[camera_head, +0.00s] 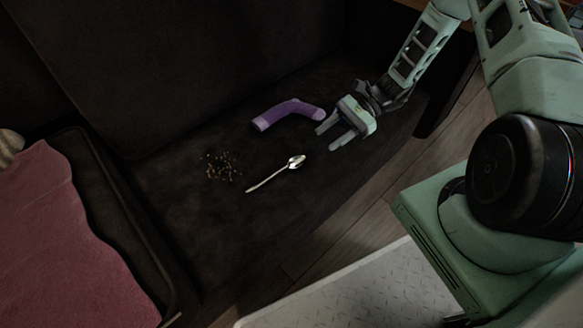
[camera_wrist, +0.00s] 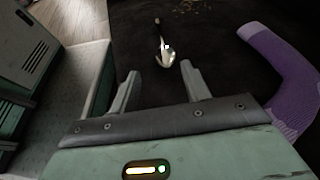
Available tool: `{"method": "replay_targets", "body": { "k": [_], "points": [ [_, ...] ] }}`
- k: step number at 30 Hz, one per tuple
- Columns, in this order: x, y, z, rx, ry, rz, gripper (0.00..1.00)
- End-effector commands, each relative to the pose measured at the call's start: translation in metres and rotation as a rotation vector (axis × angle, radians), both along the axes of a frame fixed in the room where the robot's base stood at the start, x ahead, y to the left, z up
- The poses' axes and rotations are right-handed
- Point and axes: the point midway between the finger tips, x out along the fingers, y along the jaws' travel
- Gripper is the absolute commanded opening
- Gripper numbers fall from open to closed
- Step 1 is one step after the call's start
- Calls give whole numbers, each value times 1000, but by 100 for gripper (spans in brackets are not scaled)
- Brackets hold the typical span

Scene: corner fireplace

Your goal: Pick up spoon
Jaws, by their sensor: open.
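A silver spoon (camera_head: 277,173) lies on the dark sofa seat in the head view, its bowl toward the upper right and its handle toward the lower left. In the wrist view the spoon (camera_wrist: 165,53) lies ahead of my fingers, with its bowl nearer and its handle pointing away. My gripper (camera_head: 334,131) is open and empty, to the upper right of the spoon in the head view and apart from it. The wrist view also shows my gripper (camera_wrist: 160,83) with its two fingers spread.
A purple sock (camera_head: 288,113) lies on the dark sofa seat (camera_head: 200,240) beside my gripper; it also shows at the right of the wrist view (camera_wrist: 283,75). Small brown crumbs (camera_head: 221,166) lie left of the spoon. A reddish cloth (camera_head: 70,245) covers the left side.

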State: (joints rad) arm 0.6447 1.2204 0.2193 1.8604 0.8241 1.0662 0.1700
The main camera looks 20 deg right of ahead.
Motion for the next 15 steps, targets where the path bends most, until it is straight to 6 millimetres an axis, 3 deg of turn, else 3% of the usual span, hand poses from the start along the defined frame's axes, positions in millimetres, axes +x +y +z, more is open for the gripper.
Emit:
{"method": "replay_targets", "body": {
  "k": [9, 15],
  "points": [
    [-5, 59, -28, -1, 0, 3, 47],
    [-6, 74, -32, -2, 0, 1, 47]
  ]
}}
